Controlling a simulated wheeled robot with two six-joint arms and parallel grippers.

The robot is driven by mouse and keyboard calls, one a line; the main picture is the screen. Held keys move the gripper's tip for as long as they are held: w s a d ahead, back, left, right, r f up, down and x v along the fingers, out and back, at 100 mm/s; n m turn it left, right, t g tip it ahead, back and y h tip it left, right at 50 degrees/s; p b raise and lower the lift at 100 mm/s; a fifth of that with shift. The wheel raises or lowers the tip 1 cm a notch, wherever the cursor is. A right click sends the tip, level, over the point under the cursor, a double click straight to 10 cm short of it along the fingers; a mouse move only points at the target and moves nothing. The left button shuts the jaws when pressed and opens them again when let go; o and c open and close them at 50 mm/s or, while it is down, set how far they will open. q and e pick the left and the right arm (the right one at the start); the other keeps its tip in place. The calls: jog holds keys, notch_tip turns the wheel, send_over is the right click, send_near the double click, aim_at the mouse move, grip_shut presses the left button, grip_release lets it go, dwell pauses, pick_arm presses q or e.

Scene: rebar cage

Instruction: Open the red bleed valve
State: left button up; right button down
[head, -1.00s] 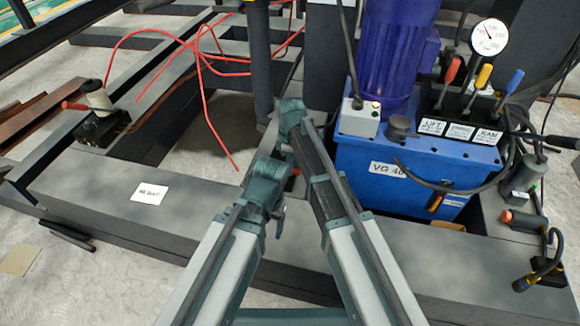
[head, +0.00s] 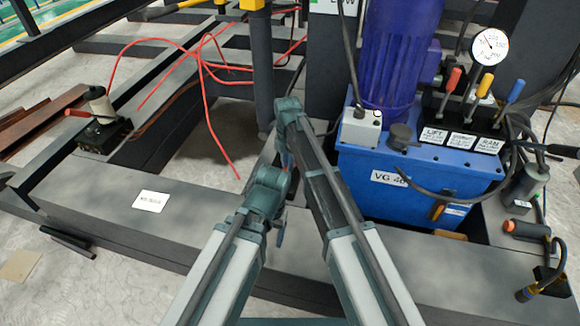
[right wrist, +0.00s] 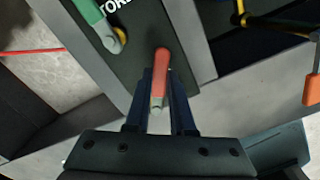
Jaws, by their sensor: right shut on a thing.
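A red lever handle (right wrist: 162,72) shows in the right wrist view, on a dark plate with partly cut-off white lettering. My right gripper (right wrist: 160,76) is shut on this handle, with one dark finger on each side of it. The lever's pale end shows between the fingers. In the head view my right arm comes in at the centre, and its wrist hides most of the handle and fingers. My left arm ends beside it, and its gripper fingers cannot be made out.
A green handle (right wrist: 92,14) is close by on the same plate. A blue hydraulic unit (head: 415,195) with a gauge (head: 490,46) and three coloured levers stands to the right. Red hoses (head: 205,80) lie left of the arms. A red-levered block (head: 103,134) sits far left.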

jog(key=n, duration=0.1)
jog(key=w+a+n, duration=0.1)
jog(key=n, duration=0.1)
jog(key=shift+w+a+n, duration=0.1)
jog(key=shift+a+n, duration=0.1)
jog(key=shift+n, duration=0.1)
jog(key=shift+w+a+n, duration=0.1)
jog(key=shift+a+n, duration=0.25)
jog(key=shift+n, duration=0.4)
jog(key=shift+w+a+n, duration=0.1)
jog(key=shift+a+n, duration=0.2)
jog(key=shift+n, duration=0.45)
jog(key=c, duration=0.8)
grip_release()
jog(key=shift+o, duration=0.2)
pick_arm(q)
jog(key=shift+r, duration=0.15)
pick_arm(e)
jog(key=shift+r, duration=0.1)
pick_arm(q)
notch_tip(320, 180, up, 14)
jog(key=p, duration=1.3)
jog(key=shift+a+f+p, duration=0.15)
jog(key=shift+f+p, duration=0.05)
jog(key=shift+p, duration=0.2)
pick_arm(e)
notch_tip(320, 180, up, 14)
jog(key=shift+f, duration=0.2)
